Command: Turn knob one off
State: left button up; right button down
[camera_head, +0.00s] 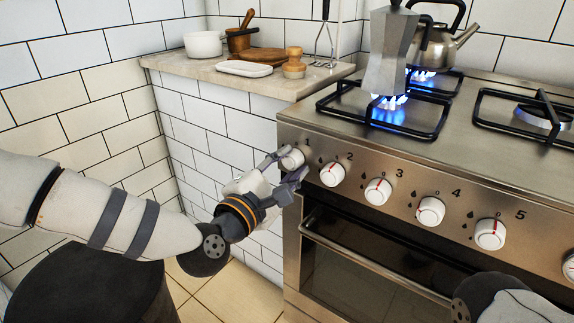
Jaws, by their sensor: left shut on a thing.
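Knob one (292,159) is a white round knob at the left end of the stove's steel front panel, beside the printed "1". My left gripper (287,167) reaches it from the lower left and is shut on it, with one finger above and one below. The fingers partly cover the knob, so its red mark cannot be made out. Blue flames (388,105) burn at the front left burner under a moka pot (391,50). Flames (424,76) also burn at the rear burner under a kettle (438,45). My right gripper is out of view.
Several similar knobs, such as knob two (333,173) and knob three (378,191), continue to the right. The oven handle (370,262) juts out below. A counter (190,69) with a pot, boards and a mortar stands at left. Part of my right arm shows at lower right.

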pick_arm(q)
jog(key=m, duration=0.6)
jog(key=shift+f+m+t+h+p, duration=0.1)
jog(key=shift+m+t+h+p, duration=0.2)
jog(key=m, duration=0.4)
jog(key=shift+m+p, duration=0.3)
jog(key=shift+a+f+m+h, duration=0.1)
jog(key=shift+m+h, duration=0.5)
jog(key=shift+m, duration=0.7)
jog(key=shift+w+m, duration=0.1)
jog(key=shift+m, duration=0.2)
jog(key=o, duration=1.2)
jog(key=shift+c, duration=0.2)
jog(key=v, duration=1.2)
